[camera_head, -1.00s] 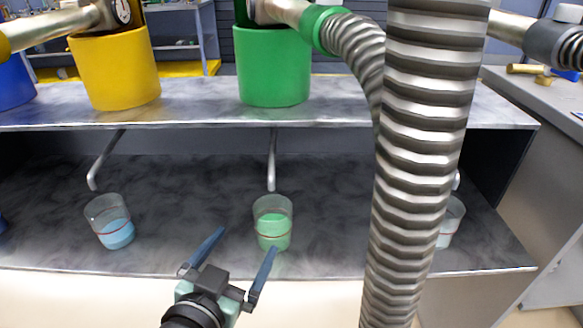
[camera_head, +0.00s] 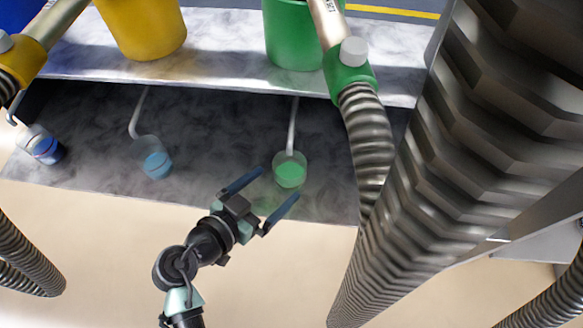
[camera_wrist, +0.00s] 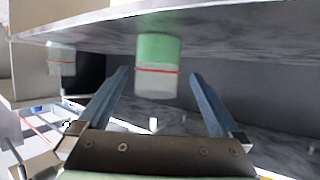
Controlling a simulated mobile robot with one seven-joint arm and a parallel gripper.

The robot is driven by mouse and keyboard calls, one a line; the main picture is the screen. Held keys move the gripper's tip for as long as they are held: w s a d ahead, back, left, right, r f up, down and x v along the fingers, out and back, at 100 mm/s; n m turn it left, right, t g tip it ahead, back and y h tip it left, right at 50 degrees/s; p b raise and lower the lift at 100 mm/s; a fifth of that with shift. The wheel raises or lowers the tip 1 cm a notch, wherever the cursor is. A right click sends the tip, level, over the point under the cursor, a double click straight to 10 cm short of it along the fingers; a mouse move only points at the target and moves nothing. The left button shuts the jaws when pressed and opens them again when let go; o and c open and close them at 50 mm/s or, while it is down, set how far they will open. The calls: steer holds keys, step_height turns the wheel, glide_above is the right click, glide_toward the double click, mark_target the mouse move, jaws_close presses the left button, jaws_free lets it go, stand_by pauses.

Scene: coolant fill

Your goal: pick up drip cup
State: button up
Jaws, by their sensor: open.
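A clear drip cup (camera_head: 290,172) with green liquid stands on the dark lower shelf, below a thin pipe. It also shows in the wrist view (camera_wrist: 157,80), upside down, with a red line around it. My gripper (camera_head: 280,183) is open and empty. Its blue fingers point at the green cup, which appears just beyond the fingertips and lined up with the gap; I cannot tell contact. A cup with light blue liquid (camera_head: 154,159) and one with darker blue liquid (camera_head: 42,146) stand further left. Another pale cup (camera_wrist: 61,58) shows at the wrist view's left.
Above the cups is a grey upper shelf (camera_head: 225,40) bearing a yellow bucket (camera_head: 145,28) and a green bucket (camera_head: 291,35). Thin pipes hang over the cups. Thick ribbed hoses (camera_head: 440,190) cross the right side of the head view.

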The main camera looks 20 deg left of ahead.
mark_target(299, 167)
steer(key=x, duration=0.9)
steer(key=shift+d, duration=0.2)
steer(key=shift+c, duration=0.3)
steer(key=c, duration=1.2)
steer(key=shift+c, duration=1)
steer(key=shift+r, duration=0.1)
